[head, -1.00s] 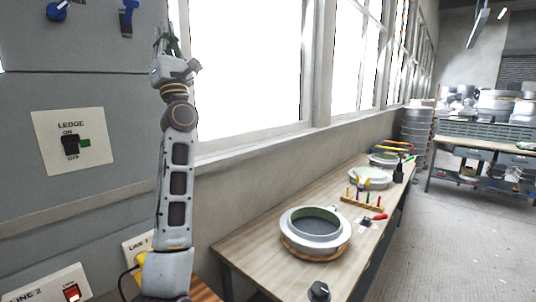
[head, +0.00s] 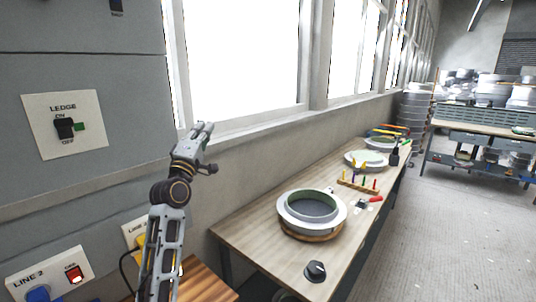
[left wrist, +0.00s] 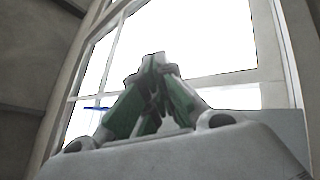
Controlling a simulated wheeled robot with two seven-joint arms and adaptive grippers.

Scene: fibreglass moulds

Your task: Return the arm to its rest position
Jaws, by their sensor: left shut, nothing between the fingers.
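My left arm rises from the bottom of the head view, in front of the grey panel and the left end of the bench. My left gripper (head: 203,128) is at its top, pointing up in front of the window's lower left corner. In the left wrist view the gripper (left wrist: 158,60) has its green-sided fingers brought together at the tips, with nothing between them and the bright window behind. It touches nothing that I can see. My right gripper is in neither current view.
The grey panel carries a LEDGE switch (head: 64,127) and a LINE 2 plate (head: 50,275) with a red switch. A wooden bench (head: 255,232) holds a round mould (head: 312,212), a black knob-like object (head: 315,271) and a peg rack (head: 358,187). The floor at right is open.

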